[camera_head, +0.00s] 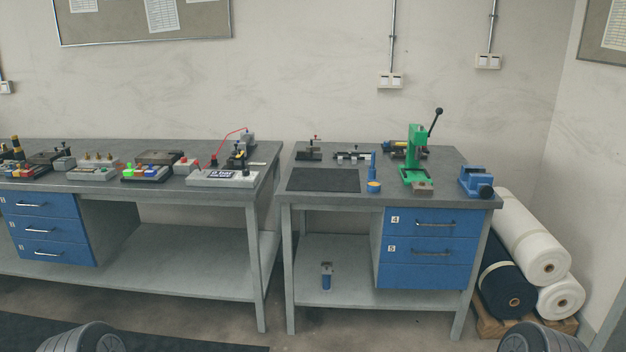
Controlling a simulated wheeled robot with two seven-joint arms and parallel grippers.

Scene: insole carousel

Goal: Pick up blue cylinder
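Several blue roundish things could be the blue cylinder. A small blue cylinder with a grey top (326,277) stands upright on the lower shelf of the right workbench. On that bench's top, a slim blue upright piece (373,164) stands right of the black mat. A short blue round piece with a yellowish top (374,187) sits just in front of it, near the front edge. Neither of my grippers shows. Only dark rounded parts, probably mine, show at the bottom left and bottom right.
The right workbench (331,206) carries a black mat (323,180), a green lever press (415,160) and a blue vise (477,181). Blue drawers (430,248) hang at its right. The left workbench (190,214) holds several devices. Fabric rolls (530,240) lie at right.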

